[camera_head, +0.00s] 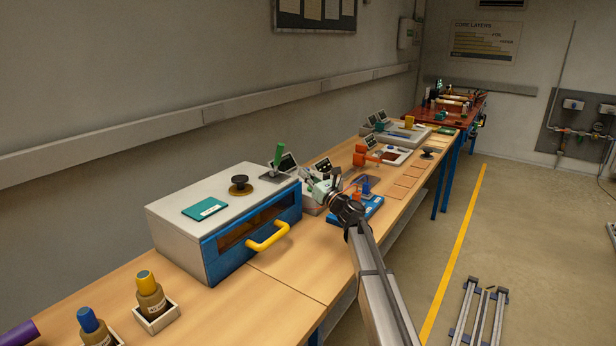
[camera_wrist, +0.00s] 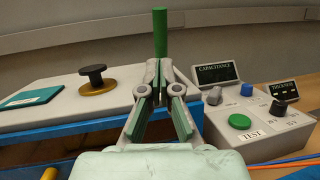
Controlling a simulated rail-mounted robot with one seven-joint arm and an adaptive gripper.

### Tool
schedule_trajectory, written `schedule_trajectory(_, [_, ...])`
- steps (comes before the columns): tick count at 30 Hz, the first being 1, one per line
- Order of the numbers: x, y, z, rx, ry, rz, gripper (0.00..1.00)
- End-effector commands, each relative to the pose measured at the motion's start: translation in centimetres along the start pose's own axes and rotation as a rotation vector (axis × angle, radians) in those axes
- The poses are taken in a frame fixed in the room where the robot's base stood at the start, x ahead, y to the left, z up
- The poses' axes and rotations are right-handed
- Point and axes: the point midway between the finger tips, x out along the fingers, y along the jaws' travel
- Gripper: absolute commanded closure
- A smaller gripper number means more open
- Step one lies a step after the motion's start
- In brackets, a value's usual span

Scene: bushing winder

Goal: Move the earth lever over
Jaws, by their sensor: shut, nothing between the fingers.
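The earth lever, a green upright handle (camera_head: 278,155), stands on a small plate at the back right of the white-topped cabinet. In the wrist view the green handle (camera_wrist: 160,32) rises straight beyond my fingertips, and its lower part is hidden behind them. My gripper (camera_head: 318,188) is in front and to the right of the lever in the head view. In the wrist view my gripper (camera_wrist: 160,75) has its fingertips together with nothing held between them. Whether the tips touch the lever cannot be told.
The cabinet (camera_head: 170,215) has a black knob (camera_wrist: 92,76), a teal card (camera_wrist: 32,97) and a yellow handle (camera_head: 268,238). A capacitance test box (camera_wrist: 245,120) with knobs and a green button stands at right. Two capped bottles stand at front left.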

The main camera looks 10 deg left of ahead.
Motion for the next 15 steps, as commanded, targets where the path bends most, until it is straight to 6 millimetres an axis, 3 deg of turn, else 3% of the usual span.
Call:
schedule_trajectory(1, [1.4, -0.1, 0.2, 0.001, 0.0, 0.002, 1.0])
schedule_trajectory(9, [6.7, -0.1, 0.2, -0.001, 0.001, 0.003, 1.0])
schedule_trajectory(15, [9.6, 0.0, 0.2, 0.0, 0.001, 0.002, 1.0])
